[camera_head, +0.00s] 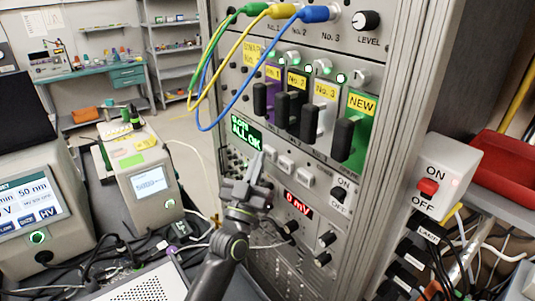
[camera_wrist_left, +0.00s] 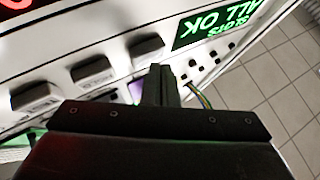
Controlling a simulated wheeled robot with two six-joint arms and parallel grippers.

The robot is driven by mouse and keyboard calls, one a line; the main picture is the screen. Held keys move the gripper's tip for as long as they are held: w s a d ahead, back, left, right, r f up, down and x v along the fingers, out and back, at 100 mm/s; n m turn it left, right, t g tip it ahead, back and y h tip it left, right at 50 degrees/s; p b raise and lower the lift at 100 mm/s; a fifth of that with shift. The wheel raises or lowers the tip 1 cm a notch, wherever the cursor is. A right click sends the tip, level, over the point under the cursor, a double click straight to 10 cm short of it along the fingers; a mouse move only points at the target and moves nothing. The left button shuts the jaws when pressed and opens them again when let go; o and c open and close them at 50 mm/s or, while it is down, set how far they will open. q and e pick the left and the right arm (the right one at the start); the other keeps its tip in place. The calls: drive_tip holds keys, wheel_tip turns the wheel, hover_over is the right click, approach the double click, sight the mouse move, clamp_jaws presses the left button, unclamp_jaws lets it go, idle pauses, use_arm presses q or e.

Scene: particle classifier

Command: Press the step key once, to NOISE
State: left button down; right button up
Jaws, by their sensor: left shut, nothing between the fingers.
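The instrument panel (camera_head: 330,165) carries a row of pale square keys (camera_head: 287,166) below a small green-lit display (camera_head: 246,131) reading "ALL OK". In the left wrist view the keys look dark grey: one near the display (camera_wrist_left: 145,47), a middle one (camera_wrist_left: 95,70) and a far one (camera_wrist_left: 35,93). I cannot read which is the step key. My left gripper (camera_head: 258,158) is shut and empty, its tips just left of the key nearest the display. In the wrist view its fingers (camera_wrist_left: 160,85) overlap the panel close below that key; contact cannot be told. My right gripper is not in view.
Green, yellow and blue cables (camera_head: 200,100) loop in front of the upper panel. Black module handles (camera_head: 343,138) stick out above the keys. A red 0 mV readout (camera_head: 298,204) and knobs sit below. An ON/OFF switch box (camera_head: 440,178) stands at right.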

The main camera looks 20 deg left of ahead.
use_arm(q)
drive_tip(key=shift+w+d, duration=0.4)
drive_tip(key=shift+w, duration=0.3)
idle(1.0)
drive_tip(key=shift+s+a, duration=0.1)
drive_tip(key=shift+s, duration=0.05)
drive_tip(key=shift+s+a, duration=0.25)
drive_tip(key=shift+s, duration=0.25)
drive_tip(key=shift+s+a, duration=0.25)
drive_tip(key=shift+s, duration=0.2)
drive_tip(key=s+a, duration=0.1)
drive_tip(key=s+p, duration=0.1)
drive_tip(key=s, duration=0.1)
drive_tip(key=s+a+p, duration=0.1)
drive_tip(key=shift+s+a, duration=0.15)
drive_tip(key=shift+a, duration=0.15)
idle(0.7)
